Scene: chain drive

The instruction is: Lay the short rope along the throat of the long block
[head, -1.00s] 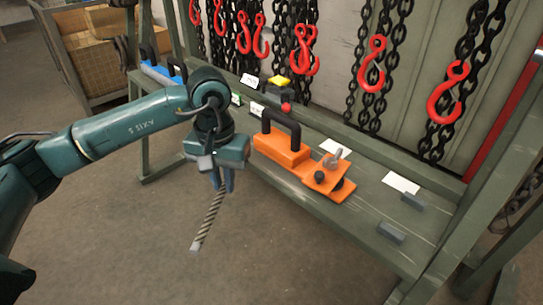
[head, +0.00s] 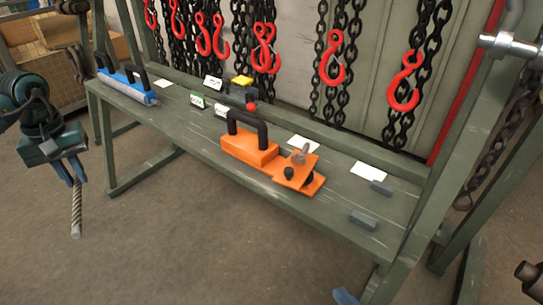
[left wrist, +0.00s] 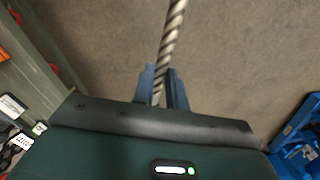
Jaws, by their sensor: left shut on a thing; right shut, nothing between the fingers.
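The short rope (head: 76,213), grey and twisted with a pale lower end, hangs nearly upright from my left gripper (head: 71,178). That gripper is shut on its upper end, left of the bench and over the floor. In the left wrist view the rope (left wrist: 172,35) runs up from between the blue fingers (left wrist: 161,88). The long block, apparently the blue one with two black handles (head: 128,87), lies at the bench's left end, apart from the rope. Its throat cannot be made out. A fingertip of my right gripper (head: 345,296) shows at the bottom edge; the rest is cut off.
An orange block (head: 250,150) with a black handle and clamp plate stands mid-bench (head: 180,125). Two small grey blocks (head: 363,220) and white cards lie to its right. Chains with red hooks (head: 335,57) hang behind. The floor in front is clear.

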